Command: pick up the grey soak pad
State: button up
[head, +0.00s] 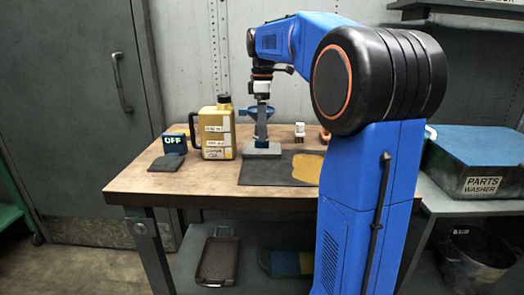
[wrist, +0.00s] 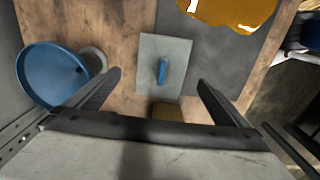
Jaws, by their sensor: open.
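My gripper (head: 262,135) points down over the pad. In the wrist view its two fingers (wrist: 158,88) are wide apart, with the handle ahead of the gap between them. Nothing is held. In the head view my gripper hides the handle, and the exact height above it is hard to tell.
A yellow jug (head: 217,138) stands left of the pad. A blue round funnel-like thing (wrist: 50,75) is behind my gripper. An orange-yellow puddle (head: 307,168) lies on the mat. A small white container (head: 299,130) stands behind the mat.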

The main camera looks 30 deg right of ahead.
aim_at(262, 146)
jog(key=shift+s+f, duration=0.2)
jog(key=shift+f, duration=3)
jog(key=c, duration=1.2)
